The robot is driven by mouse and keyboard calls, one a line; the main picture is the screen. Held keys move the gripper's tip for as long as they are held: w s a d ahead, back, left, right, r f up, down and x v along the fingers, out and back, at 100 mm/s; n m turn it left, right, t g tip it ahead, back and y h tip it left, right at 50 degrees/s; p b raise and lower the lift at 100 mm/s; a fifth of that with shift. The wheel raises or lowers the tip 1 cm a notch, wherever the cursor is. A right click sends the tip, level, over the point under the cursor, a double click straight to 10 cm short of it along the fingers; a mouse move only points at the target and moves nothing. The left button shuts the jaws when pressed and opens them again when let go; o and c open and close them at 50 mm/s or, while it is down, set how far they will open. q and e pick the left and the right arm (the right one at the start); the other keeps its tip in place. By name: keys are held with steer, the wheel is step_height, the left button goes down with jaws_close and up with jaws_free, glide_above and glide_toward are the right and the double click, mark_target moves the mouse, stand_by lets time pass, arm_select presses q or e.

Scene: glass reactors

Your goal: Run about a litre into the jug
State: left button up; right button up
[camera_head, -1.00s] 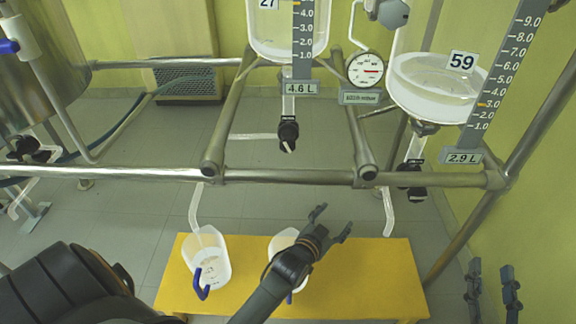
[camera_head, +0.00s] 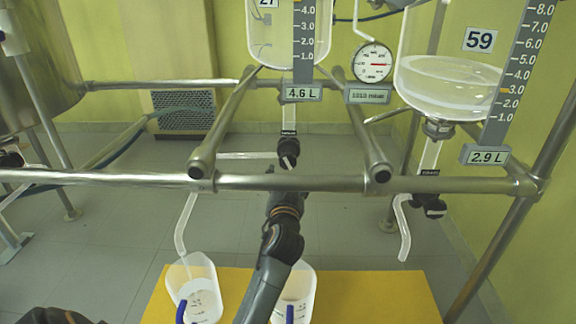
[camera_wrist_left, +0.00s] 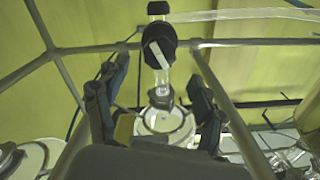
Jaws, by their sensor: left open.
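In the head view, vessel 27 (camera_head: 270,40) has a 4.6 L display (camera_head: 302,93) and a black drain valve (camera_head: 288,152) below it. The valve shows in the wrist view (camera_wrist_left: 158,45) beyond and between my left gripper's spread, empty fingers (camera_wrist_left: 157,78). In the head view the left wrist is just below the front rail; the fingertips are hard to make out. A clear jug with a blue handle (camera_head: 200,285) stands under the left outlet tube (camera_head: 184,222). A second jug (camera_head: 300,290) stands beside it, partly behind my left arm. My right gripper is out of view.
The jugs stand on a yellow bench (camera_head: 375,292). A steel rail (camera_head: 110,177) crosses in front of the valves. Vessel 59 (camera_head: 440,85), showing 2.9 L, has its own valve (camera_head: 430,207) and outlet tube (camera_head: 403,235) at right. A round pressure gauge (camera_head: 373,62) hangs between the vessels.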

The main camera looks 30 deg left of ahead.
mark_target(288, 163)
arm_select(q)
steer(key=b+x, duration=0.1)
steer(key=x, duration=0.5)
steer(key=shift+w+a+f, duration=0.1)
steer(key=shift+w, duration=0.15)
steer(key=shift+b+x, duration=0.4)
steer(key=shift+x, duration=0.35)
steer(key=shift+c, duration=0.2)
steer(key=c, duration=1.1)
